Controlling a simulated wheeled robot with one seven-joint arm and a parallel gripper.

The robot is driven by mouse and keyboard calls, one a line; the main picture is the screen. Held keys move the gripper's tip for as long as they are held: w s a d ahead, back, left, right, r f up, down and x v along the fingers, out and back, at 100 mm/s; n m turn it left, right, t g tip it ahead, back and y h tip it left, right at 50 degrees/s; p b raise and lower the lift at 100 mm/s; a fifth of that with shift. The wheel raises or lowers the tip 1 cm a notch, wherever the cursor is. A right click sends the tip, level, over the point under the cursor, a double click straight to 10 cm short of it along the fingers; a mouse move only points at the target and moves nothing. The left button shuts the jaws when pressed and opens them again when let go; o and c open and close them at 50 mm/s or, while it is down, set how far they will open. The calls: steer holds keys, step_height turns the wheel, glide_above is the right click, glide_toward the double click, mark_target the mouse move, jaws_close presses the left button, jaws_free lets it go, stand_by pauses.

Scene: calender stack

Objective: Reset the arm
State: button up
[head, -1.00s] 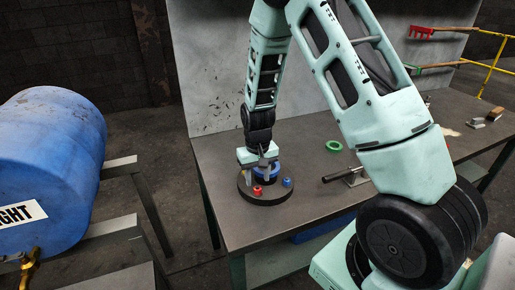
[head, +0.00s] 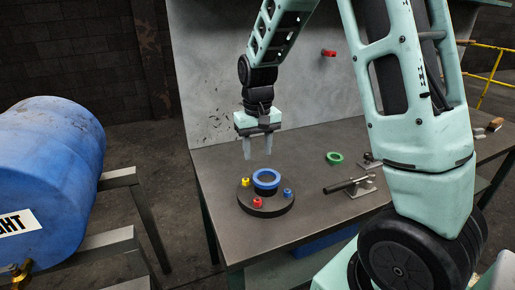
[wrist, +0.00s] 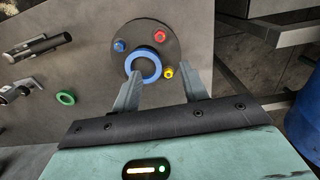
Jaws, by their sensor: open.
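My gripper (head: 258,146) is open and empty, pointing down above the table. It hangs clear above a dark round base (head: 266,208) that carries a blue ring (head: 266,179) around a dark centre. Yellow, red and blue small pieces sit on the base around the ring. In the wrist view my gripper's fingers (wrist: 168,85) are spread, with the blue ring (wrist: 143,67) beyond them and nothing between them. A green ring (head: 334,158) lies apart on the table, to the right of the base.
The grey workbench (head: 225,230) has free room around the base. A grey panel (head: 215,75) rises behind the bench. A blue barrel (head: 45,180) on a metal frame stands at the left.

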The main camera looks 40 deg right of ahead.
stand_by(0.3)
steer(key=s+a+r+n+y, duration=0.1)
steer(key=s+a+n, duration=0.25)
steer(key=a, duration=0.55)
steer(key=s+a+r+n, duration=0.1)
steer(key=s+a+n, duration=0.1)
steer(key=s+a, duration=0.45)
steer(key=s+a+n, duration=0.5)
steer(key=s+a, duration=0.4)
steer(key=s, duration=0.5)
steer(key=shift+s+a+r, duration=0.2)
steer(key=shift+a+r, duration=0.15)
